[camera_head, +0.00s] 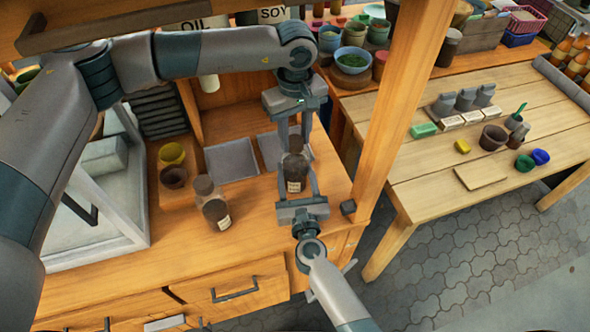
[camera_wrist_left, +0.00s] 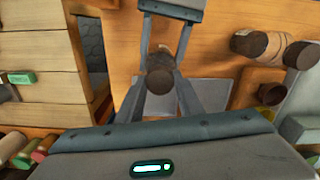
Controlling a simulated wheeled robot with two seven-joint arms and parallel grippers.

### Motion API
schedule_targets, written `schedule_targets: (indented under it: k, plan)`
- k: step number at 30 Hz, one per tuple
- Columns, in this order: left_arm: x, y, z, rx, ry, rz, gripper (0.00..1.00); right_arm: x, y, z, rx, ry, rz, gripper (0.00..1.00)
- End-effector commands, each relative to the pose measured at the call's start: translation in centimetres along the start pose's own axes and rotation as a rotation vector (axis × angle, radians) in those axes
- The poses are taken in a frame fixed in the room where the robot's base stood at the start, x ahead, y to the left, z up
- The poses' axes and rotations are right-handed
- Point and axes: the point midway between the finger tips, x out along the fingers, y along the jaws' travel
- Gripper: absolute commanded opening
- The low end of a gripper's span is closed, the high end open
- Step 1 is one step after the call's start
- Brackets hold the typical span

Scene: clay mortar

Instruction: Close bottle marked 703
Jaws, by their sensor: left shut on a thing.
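A dark brown bottle (camera_head: 295,175) with a pale label stands between my two grippers on the wooden bench; the label is too small to read. Its dark cap (camera_head: 295,144) is at its top; its round brown top shows in the left wrist view (camera_wrist_left: 160,82). My left gripper (camera_head: 297,140) reaches in from the far side and is shut on the cap. My right gripper (camera_head: 298,178) reaches in from the near side, with one finger on each side of the bottle. Whether those fingers touch the bottle is unclear.
A second brown bottle (camera_head: 213,205) stands to the left. Grey trays (camera_head: 232,160), a yellow pot (camera_head: 172,154) and a brown pot (camera_head: 174,177) are behind it. A wooden post (camera_head: 395,100) rises close to the right. Bare bench lies between the bottles.

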Motion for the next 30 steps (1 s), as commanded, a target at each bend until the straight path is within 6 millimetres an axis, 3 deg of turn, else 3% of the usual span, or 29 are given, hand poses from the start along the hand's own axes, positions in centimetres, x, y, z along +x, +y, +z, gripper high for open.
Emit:
schedule_targets:
  k: [18, 23, 24, 25, 26, 30]
  plan:
    - [0.0, 0.02, -0.14, 0.94, 0.004, 0.0, 0.07, -0.02, 0.02, 0.0, 0.0, 0.0, 0.0, 0.0]
    - [0.0, 0.02, -0.14, 0.949, 0.004, 0.0, 0.07, -0.03, 0.03, 0.0, 0.0, 0.0, 0.001, 0.0]
    - [0.0, 0.02, -0.14, 0.949, 0.004, 0.0, 0.41, -0.03, 0.03, 0.0, 0.0, 0.0, 0.001, 0.0]
    - [0.0, 0.02, -0.13, 0.949, 0.004, 0.0, 0.48, -0.03, 0.03, 0.0, 0.0, 0.0, 0.001, 0.0]
    - [0.0, 0.02, -0.12, 0.948, 0.003, 0.0, 0.52, -0.03, 0.03, 0.0, 0.0, 0.0, 0.001, 0.0]
    - [0.02, 0.01, -0.09, 0.948, 0.002, 0.0, 0.52, -0.03, 0.02, 0.0, 0.0, 0.0, 0.0, 0.0]
